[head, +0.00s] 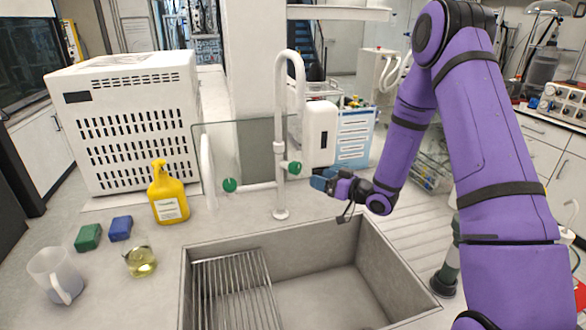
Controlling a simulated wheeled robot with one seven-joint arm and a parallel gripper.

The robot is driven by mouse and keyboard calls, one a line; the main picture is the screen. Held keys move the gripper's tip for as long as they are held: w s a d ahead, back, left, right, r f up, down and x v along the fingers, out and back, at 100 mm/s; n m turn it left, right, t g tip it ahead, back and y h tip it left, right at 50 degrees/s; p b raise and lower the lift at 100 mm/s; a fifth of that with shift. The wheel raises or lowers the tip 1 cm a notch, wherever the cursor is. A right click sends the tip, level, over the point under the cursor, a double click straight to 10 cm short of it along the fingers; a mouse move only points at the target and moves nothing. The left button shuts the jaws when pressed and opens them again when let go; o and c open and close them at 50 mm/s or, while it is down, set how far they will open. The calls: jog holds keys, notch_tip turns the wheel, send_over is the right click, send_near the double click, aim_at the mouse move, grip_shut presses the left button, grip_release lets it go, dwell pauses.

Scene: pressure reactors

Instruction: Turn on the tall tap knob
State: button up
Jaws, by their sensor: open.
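The tall tap (280,130) is a white gooseneck pipe standing behind the sink, upright on a round base. Its green knob (294,168) sits on the right side of the pipe, about halfway up. My gripper (314,181) is open, with blue fingers, and reaches in from the right. Its fingertips are just right of and slightly below the green knob in the picture. I cannot tell whether they touch it. A shorter white tap (207,170) with another green knob (229,185) stands to the left.
The grey sink (385,268) with a wire rack (235,290) lies in front of the taps. A yellow bottle (168,195), green sponge (88,238), blue sponge (121,228), beaker (141,262) and jug (55,276) stand left. A white dispenser (319,133) is behind my gripper.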

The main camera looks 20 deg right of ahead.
aim_at(298, 170)
jog(key=x, duration=1)
jog(key=c, duration=0.9)
